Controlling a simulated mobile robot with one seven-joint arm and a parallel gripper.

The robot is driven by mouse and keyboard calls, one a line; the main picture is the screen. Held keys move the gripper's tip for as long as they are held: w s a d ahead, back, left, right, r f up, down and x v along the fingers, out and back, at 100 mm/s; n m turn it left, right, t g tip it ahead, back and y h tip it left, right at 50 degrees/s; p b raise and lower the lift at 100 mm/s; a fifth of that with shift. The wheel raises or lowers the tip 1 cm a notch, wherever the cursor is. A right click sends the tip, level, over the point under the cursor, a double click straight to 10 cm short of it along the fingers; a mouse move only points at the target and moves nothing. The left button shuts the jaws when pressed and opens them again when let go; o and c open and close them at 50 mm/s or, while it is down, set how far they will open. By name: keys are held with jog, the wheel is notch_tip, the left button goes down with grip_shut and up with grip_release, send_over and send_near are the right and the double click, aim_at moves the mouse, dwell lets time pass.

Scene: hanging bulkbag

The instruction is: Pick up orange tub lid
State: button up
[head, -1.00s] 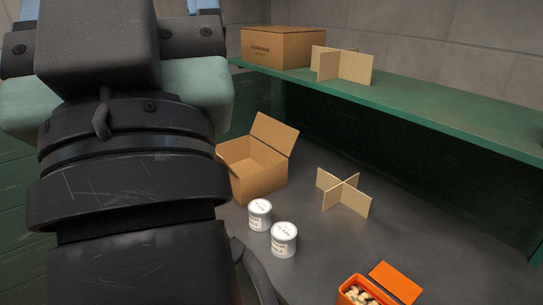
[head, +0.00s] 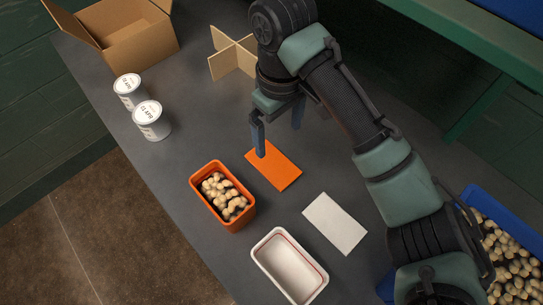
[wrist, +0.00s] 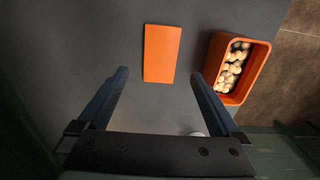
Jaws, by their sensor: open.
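The orange tub lid (head: 273,167) is a flat orange rectangle lying on the dark grey bench. The orange tub (head: 223,196) stands beside it to the left in the head view, filled with pale brown pieces. My gripper (head: 279,138) is open and empty near the lid's far end. In the wrist view the lid (wrist: 161,53) lies beyond and between the two spread fingers of my gripper (wrist: 160,82), and the tub (wrist: 240,68) is to its right. No finger visibly holds the lid; the exact height above it is hard to tell.
A white tub (head: 289,266) and a flat white lid (head: 334,223) lie nearer. A blue crate (head: 470,192) of pale pieces is at right.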

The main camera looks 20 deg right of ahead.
jog(key=b, duration=0.2)
send_over(273, 164)
jog(key=f, duration=0.4)
jog(key=s+f, duration=0.1)
jog(key=f, duration=0.1)
jog(key=shift+d+f, duration=0.1)
jog(key=shift+f, duration=0.15)
jog(key=shift+w+f, duration=0.15)
jog(key=shift+f, duration=0.75)
jog(key=shift+w+f, duration=0.2)
jog(key=shift+f, duration=0.7)
jog(key=shift+w+f, duration=0.15)
jog(key=shift+f, duration=0.75)
jog(key=c, duration=1.1)
